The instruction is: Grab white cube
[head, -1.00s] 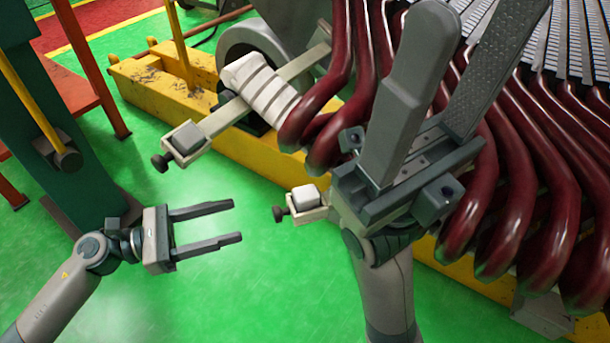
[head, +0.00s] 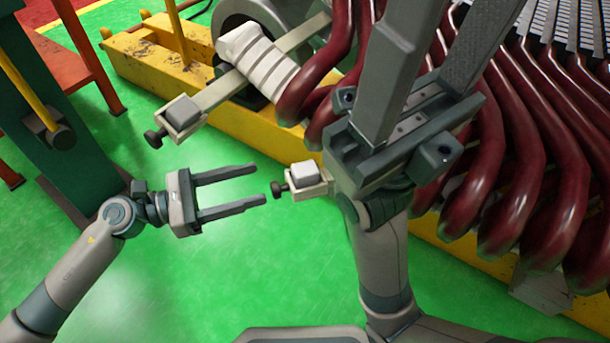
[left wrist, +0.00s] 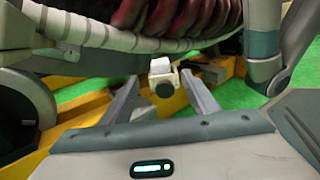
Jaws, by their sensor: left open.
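A white cube (head: 304,172) sits in a small cream holder (head: 308,190) with a dark knob (head: 279,189) on its left. A second, greyish-white cube (head: 183,112) sits in a similar holder farther left and back. My left gripper (head: 260,183) is open and empty, its fingertips pointing right, just short of the near holder's knob. In the left wrist view, the near cube (left wrist: 160,66) and knob (left wrist: 165,89) show centred between and beyond the open fingers (left wrist: 160,78). My right gripper (head: 448,40) is open, its fingers pointing up and cut off by the top edge.
Dark red coils (head: 505,180) fill the right side, close behind my right gripper. A white-wrapped bar (head: 258,60) runs to the far holder. A yellow beam (head: 150,62) lies behind. A green post (head: 50,110) stands left. Green floor (head: 220,270) is open below.

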